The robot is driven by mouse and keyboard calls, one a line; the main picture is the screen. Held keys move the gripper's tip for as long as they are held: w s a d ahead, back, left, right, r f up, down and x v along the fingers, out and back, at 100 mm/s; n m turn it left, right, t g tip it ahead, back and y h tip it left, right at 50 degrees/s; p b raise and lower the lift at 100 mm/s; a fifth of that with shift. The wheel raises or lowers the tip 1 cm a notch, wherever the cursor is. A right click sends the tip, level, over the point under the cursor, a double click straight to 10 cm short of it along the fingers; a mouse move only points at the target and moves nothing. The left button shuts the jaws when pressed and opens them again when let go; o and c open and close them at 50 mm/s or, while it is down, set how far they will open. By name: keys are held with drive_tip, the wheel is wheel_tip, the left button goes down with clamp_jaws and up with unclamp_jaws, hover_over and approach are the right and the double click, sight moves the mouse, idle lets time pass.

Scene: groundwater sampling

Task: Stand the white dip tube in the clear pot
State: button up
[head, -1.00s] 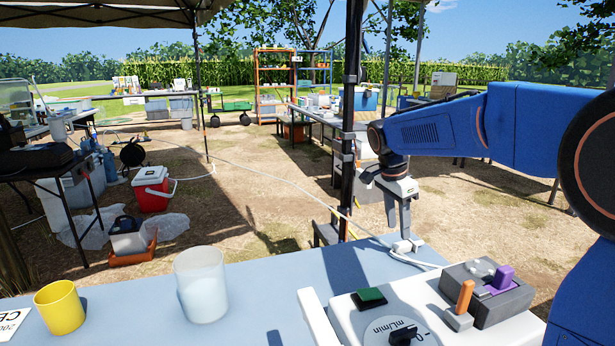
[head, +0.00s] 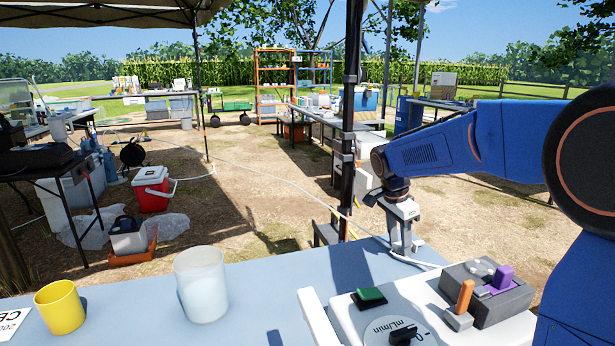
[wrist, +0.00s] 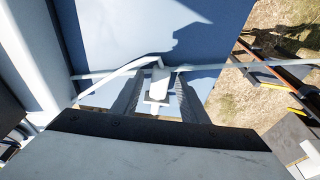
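The white dip tube (wrist: 159,84) appears in the wrist view as a small white upright piece with a pale hose running to it, at the far edge of the blue-grey table. My gripper (head: 404,248) is lowered over it in the head view and hides most of it. In the wrist view the two dark fingers of my gripper (wrist: 160,92) stand on either side of the tube with gaps between, so it is open. The clear pot (head: 202,285) is a milky, see-through cup standing upright on the table, well left of my gripper.
A yellow cup (head: 60,307) stands left of the pot, beside a white label card (head: 12,325). A white pump box (head: 385,312) with a green button, a dial and a grey block (head: 487,292) fills the table's right front. A dark canopy post (head: 350,130) rises behind the table.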

sight(399, 244)
drive_tip(key=c, duration=0.8)
drive_tip(key=shift+w+d+r+v, duration=0.1)
drive_tip(key=shift+d+v, duration=0.25)
drive_tip(key=shift+v, duration=1.3)
drive_tip(key=shift+w+d+r+v, duration=0.15)
drive_tip(key=shift+d+v, duration=0.2)
drive_tip(key=shift+v, duration=1.25)
drive_tip(key=shift+w+d+v, duration=0.1)
drive_tip(key=shift+d+v, duration=0.2)
drive_tip(key=shift+v, duration=1.35)
drive_tip(key=shift+c, duration=0.2)
